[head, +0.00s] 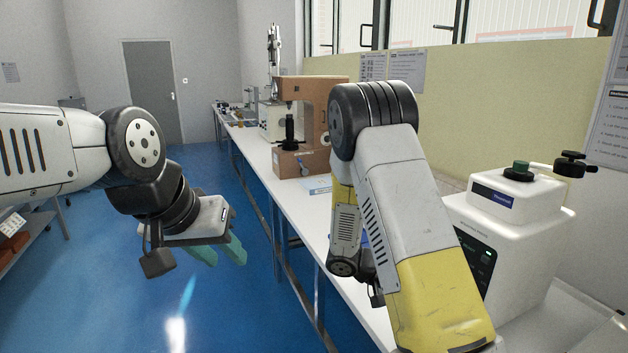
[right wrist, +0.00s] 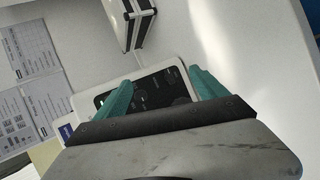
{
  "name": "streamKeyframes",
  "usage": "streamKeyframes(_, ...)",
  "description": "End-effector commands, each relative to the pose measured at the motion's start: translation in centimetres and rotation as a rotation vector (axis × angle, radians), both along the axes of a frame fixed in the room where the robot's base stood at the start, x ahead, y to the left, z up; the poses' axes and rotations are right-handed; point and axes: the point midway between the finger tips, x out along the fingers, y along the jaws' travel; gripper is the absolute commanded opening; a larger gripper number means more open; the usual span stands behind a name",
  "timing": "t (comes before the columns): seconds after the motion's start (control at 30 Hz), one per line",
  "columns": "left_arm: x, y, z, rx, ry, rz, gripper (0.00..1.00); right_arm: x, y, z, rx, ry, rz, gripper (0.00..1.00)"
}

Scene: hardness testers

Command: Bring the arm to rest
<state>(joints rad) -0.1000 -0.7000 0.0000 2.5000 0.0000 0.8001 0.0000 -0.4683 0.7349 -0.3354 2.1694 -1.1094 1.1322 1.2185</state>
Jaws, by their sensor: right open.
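My left gripper (head: 222,257) hangs over the blue floor at the left of the head view, clear of the bench. Its two teal fingers stand apart with nothing between them. My right arm (head: 400,200), white and yellow, reaches over the bench in the middle of the head view. Its gripper is mostly hidden behind the arm there. In the right wrist view my right gripper (right wrist: 163,92) is open, its teal fingers apart and empty. A white device with a dark panel (right wrist: 150,92) lies beyond the fingers; I cannot tell whether they touch it.
A white tester (head: 520,230) with a dark screen stands on the bench at right, close to my right arm. A brown tester (head: 312,110) stands farther along the white bench (head: 262,165). A dark-edged case (right wrist: 128,22) shows in the wrist view.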

Motion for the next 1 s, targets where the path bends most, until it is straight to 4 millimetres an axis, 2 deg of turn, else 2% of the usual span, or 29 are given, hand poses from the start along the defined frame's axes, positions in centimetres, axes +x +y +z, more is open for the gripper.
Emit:
streamKeyframes(0.03, 0.0, 0.0, 0.0, 0.0, 0.0, 0.0, 0.36, -0.9, 0.3, 1.1, 0.08, -0.006, -0.037, 0.82)
streamKeyframes(0.2, 0.0, 0.0, 0.0, 0.0, 0.0, 0.0, 0.36, -3.9, 2.2, 4.1, 0.344, -0.009, -0.1, 0.82)
streamKeyframes(0.47, 0.0, 0.0, 0.0, 0.0, 0.0, 0.0, 0.36, -7.5, 6.1, 9.4, 0.733, -0.09, -0.067, 0.82)
streamKeyframes(0.7, 0.0, 0.0, 0.0, 0.0, 0.0, 0.0, 0.36, -10.2, 9.9, 15.2, 1.023, -0.253, 0.09, 0.82)
streamKeyframes(0.9, 0.0, 0.0, 0.0, 0.0, 0.0, 0.0, 0.36, -12.3, 12.5, 20.0, 1.167, -0.417, 0.27, 0.82)
streamKeyframes(1.0, 0.0, 0.0, 0.0, 0.0, 0.0, 0.0, 0.36, -13.1, 13.4, 21.6, 1.199, -0.478, 0.342, 0.82)
